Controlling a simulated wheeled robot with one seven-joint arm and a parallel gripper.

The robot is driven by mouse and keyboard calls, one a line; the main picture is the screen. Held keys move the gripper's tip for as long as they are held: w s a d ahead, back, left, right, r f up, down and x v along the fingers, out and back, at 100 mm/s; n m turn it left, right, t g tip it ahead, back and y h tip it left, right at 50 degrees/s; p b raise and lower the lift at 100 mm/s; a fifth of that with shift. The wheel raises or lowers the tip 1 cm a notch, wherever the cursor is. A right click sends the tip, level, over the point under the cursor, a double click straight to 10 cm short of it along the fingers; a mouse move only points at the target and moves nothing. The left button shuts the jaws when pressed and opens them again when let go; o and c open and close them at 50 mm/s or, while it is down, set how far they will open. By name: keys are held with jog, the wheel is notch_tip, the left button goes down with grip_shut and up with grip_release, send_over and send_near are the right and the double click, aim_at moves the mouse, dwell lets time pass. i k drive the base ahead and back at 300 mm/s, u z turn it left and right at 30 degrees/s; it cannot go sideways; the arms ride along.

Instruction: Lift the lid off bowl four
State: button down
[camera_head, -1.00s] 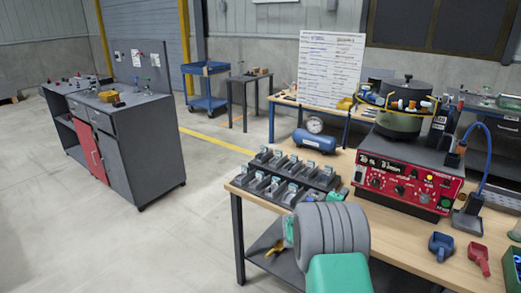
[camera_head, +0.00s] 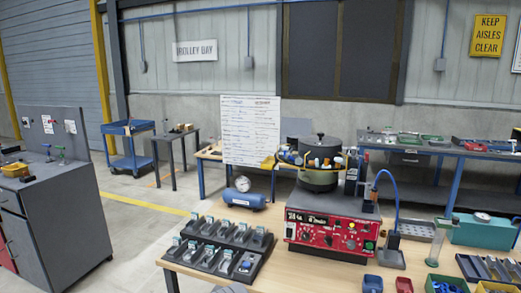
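A bowl feeder with a dark bowl (camera_head: 318,178) stands on a red control box (camera_head: 331,232) on the wooden table, right of the picture's middle. Orange, white and blue pieces show around the bowl just under the lid. I cannot read any number on the bowl. My gripper is not in view.
A black rack of several small trays (camera_head: 222,245) and a blue cylinder with a gauge (camera_head: 243,196) lie left of the feeder. A blue hose (camera_head: 393,195) rises close on its right. Blue and red bins (camera_head: 403,284) stand at the front. A whiteboard (camera_head: 250,130) stands behind.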

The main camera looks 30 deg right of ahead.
aim_at(320, 140)
jog(key=z, duration=2.1)
jog(key=i, duration=0.25)
jog(key=u, duration=0.55)
